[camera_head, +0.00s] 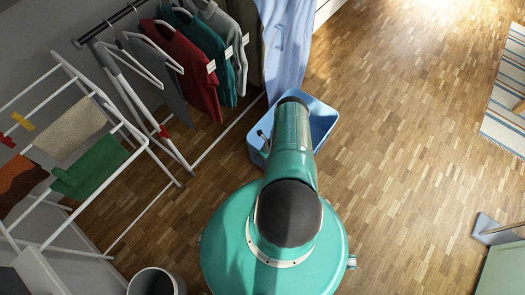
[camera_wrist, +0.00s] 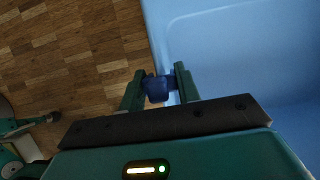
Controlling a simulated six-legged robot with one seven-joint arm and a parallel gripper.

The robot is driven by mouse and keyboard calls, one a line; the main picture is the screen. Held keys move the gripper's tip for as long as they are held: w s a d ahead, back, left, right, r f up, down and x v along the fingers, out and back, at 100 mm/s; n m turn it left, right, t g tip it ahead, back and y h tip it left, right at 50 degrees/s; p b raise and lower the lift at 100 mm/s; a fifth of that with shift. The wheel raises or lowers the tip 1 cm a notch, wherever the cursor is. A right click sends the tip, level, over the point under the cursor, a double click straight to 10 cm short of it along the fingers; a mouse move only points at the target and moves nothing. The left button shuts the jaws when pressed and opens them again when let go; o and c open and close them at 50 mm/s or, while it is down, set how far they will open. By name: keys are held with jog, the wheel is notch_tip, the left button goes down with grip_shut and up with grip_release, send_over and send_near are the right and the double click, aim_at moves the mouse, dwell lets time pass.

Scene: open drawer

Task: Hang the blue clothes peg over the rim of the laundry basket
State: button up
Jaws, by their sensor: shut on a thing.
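The laundry basket is light blue and stands on the floor; its rim and right wall (camera_head: 325,118) show past my arm in the head view. In the wrist view the basket (camera_wrist: 240,45) fills the upper right, its near rim running down toward my fingers. My gripper (camera_wrist: 158,84) is shut on the dark blue clothes peg (camera_wrist: 157,90), which sits between the two fingertips. In the picture the peg overlaps the line of the basket rim. I cannot tell whether it straddles or touches the rim. My arm hides much of the basket in the head view.
A clothes rail with hanging shirts (camera_head: 195,70) and a pale blue curtain-like cloth (camera_head: 285,45) stand behind the basket. A drying rack (camera_head: 100,150) with cloths and red and yellow pegs is at the left. The wooden floor (camera_head: 410,130) to the right is open.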

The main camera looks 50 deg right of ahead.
jog(key=shift+f, duration=0.1)
jog(key=o, duration=1)
jog(key=shift+o, duration=0.2)
jog(key=shift+s+d+r, duration=0.1)
jog(key=shift+r, duration=0.2)
jog(key=v, duration=1.3)
jog(key=shift+r, duration=0.1)
